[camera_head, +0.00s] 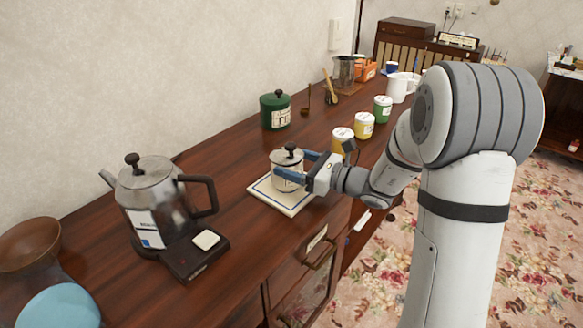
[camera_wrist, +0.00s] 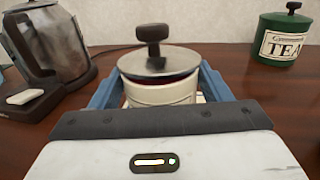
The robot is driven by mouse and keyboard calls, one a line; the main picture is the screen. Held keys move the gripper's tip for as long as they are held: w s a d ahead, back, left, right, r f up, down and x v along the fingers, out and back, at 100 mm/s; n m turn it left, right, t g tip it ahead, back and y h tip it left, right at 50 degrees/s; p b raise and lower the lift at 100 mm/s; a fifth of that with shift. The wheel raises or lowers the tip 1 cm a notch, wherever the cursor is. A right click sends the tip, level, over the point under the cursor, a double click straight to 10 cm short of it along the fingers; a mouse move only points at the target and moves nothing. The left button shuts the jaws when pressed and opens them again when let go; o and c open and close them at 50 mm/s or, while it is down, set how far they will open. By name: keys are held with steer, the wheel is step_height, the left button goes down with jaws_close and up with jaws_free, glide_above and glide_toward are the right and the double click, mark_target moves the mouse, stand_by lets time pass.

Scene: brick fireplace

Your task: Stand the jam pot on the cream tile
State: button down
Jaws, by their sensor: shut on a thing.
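The jam pot (camera_head: 287,165) is a small white pot with a metal lid and a dark knob. In the head view it is over the cream tile (camera_head: 292,207), a square cream slab with a blue border line. I cannot tell whether the pot's base touches the tile. My gripper (camera_head: 289,167) reaches in from the right and is shut on the pot, with one blue finger on each side. The wrist view shows the jam pot (camera_wrist: 160,92) upright between the fingers of my gripper (camera_wrist: 158,88); its lower part is hidden behind the gripper body.
An electric kettle (camera_head: 150,200) stands to the left on its dark base. A green tea canister (camera_head: 275,110) stands behind the tile. Several lidded jars, among them a yellow one (camera_head: 364,125), line the right side. Bare wood lies between kettle and tile.

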steer(key=shift+f, duration=0.45)
steer(key=shift+f, duration=0.2)
steer(key=shift+c, duration=0.8)
jaws_free()
